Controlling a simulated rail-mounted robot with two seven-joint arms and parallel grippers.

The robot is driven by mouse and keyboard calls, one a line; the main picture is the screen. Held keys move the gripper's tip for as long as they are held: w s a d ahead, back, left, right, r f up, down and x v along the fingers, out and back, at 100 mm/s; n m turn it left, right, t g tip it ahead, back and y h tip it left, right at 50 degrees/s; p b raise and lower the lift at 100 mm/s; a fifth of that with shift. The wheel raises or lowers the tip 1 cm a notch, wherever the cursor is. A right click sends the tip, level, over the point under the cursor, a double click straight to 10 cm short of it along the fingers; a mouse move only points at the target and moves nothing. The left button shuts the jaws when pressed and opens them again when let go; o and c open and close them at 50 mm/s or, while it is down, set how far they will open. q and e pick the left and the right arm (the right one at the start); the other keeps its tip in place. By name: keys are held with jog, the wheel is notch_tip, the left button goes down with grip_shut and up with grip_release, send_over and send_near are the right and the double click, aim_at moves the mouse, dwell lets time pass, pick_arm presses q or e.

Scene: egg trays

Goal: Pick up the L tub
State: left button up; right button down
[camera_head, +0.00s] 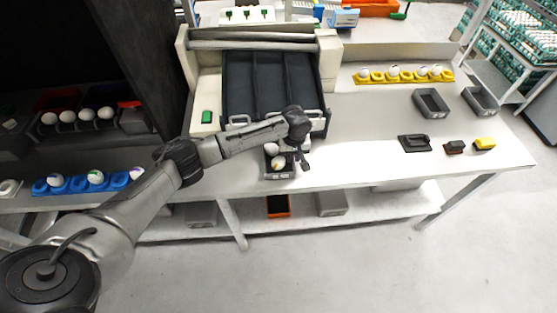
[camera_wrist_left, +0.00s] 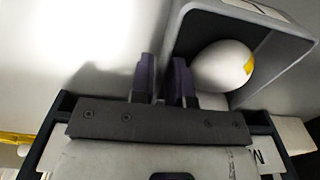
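A grey tub (camera_head: 280,174) with white eggs in it stands at the front edge of the table, below the conveyor. It also fills the upper right of the left wrist view (camera_wrist_left: 285,30), with a white egg (camera_wrist_left: 222,66) bearing a yellow mark inside. I cannot read an L on it. My left gripper (camera_head: 303,160) is at the tub's right side in the head view. In the left wrist view its two dark fingers (camera_wrist_left: 164,82) stand apart, at the tub's near left wall, which seems to run down between them. My right gripper is not in view.
Two empty grey tubs (camera_head: 431,103) (camera_head: 480,100) stand at the right of the table. A black device (camera_head: 414,143) and small dark and yellow blocks lie nearby. A yellow egg holder (camera_head: 408,77) is behind; a blue one (camera_head: 75,185) is at left.

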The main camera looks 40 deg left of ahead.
pick_arm(q)
grip_shut()
dwell(0.5)
